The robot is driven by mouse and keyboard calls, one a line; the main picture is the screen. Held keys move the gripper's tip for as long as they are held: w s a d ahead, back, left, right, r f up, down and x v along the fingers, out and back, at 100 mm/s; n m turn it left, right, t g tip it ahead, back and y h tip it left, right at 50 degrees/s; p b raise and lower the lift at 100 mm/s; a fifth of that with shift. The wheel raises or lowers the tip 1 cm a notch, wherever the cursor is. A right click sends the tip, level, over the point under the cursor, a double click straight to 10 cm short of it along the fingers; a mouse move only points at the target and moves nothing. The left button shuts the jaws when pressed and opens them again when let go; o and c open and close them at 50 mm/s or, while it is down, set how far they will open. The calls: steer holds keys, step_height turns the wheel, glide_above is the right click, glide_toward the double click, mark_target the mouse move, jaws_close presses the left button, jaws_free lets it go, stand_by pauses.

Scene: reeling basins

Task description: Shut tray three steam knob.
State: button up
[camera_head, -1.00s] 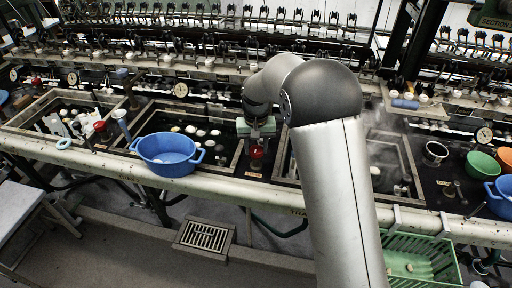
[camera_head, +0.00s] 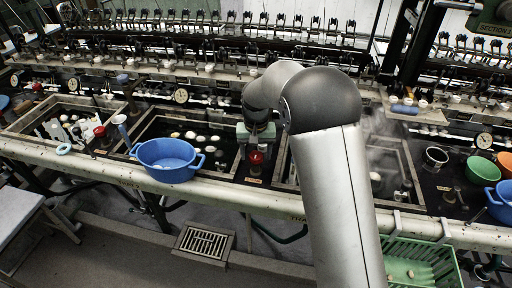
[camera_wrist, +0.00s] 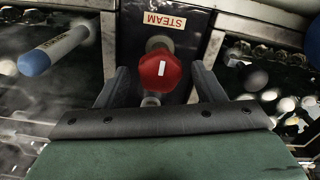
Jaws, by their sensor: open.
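The red steam knob (camera_head: 256,158) stands on the dark panel between two basins, below my arm. In the wrist view the red knob (camera_wrist: 160,72) is faceted with a white bar mark, upright in the picture. A cream STEAM label (camera_wrist: 165,20) lies just beyond it. My gripper (camera_wrist: 160,80) is open, with one finger on each side of the knob and a visible gap at both sides. In the head view my gripper (camera_head: 256,140) is right at the knob, and its fingers are mostly hidden. I cannot read a tray number beside this knob.
A blue tub (camera_head: 167,160) sits on the front rail to the left. Another red knob (camera_head: 99,131) is farther left. A blue-ended rod (camera_wrist: 55,48) lies left of my gripper. Steam rises from the right basin (camera_head: 385,165). A green crate (camera_head: 420,258) hangs at lower right.

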mark_target(256, 155)
step_height(256, 155, up, 17)
steer(key=shift+r+b, duration=0.2)
steer(key=shift+b, duration=0.25)
